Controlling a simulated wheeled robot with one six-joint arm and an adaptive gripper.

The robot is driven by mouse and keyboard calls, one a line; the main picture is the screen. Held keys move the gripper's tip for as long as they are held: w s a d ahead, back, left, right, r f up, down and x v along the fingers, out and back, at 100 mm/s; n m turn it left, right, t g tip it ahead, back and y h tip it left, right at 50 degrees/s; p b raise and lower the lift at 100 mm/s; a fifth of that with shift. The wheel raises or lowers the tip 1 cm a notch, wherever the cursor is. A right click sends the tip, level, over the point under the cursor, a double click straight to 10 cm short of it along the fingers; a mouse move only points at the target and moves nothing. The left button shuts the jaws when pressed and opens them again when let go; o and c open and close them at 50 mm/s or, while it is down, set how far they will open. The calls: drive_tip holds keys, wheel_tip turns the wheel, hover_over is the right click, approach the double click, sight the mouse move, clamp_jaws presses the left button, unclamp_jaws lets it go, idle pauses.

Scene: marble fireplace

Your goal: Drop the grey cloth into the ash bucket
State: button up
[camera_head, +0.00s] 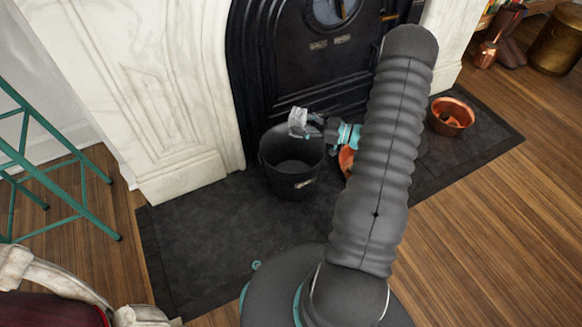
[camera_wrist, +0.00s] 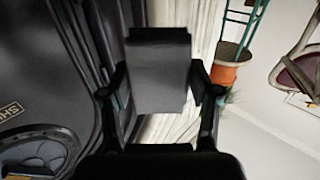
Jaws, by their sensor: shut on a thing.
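The grey cloth (camera_wrist: 158,78) is held between the two fingers of my gripper (camera_wrist: 160,92) in the wrist view, as a flat folded piece. In the head view my gripper (camera_head: 312,128) is above the right back part of the ash bucket's rim, with the light grey cloth (camera_head: 298,122) at its left end. The black ash bucket (camera_head: 291,182) stands upright on the dark hearth, and the part of its inside that shows looks empty. The cloth appears over the bucket's opening; its exact height above the rim is hard to tell.
A black fireplace front (camera_head: 305,70) rises behind the bucket, beside white marble (camera_head: 165,100). An orange item (camera_head: 347,160) is partly hidden behind my arm. A copper bowl (camera_head: 450,116) sits on the right of the hearth. A green stepladder (camera_head: 60,160) stands left. The left hearth is clear.

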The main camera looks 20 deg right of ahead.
drive_tip(key=shift+f+b, duration=1)
drive_tip(key=shift+f, duration=0.9)
drive_tip(key=o, duration=1.2)
drive_tip(key=v, duration=1.2)
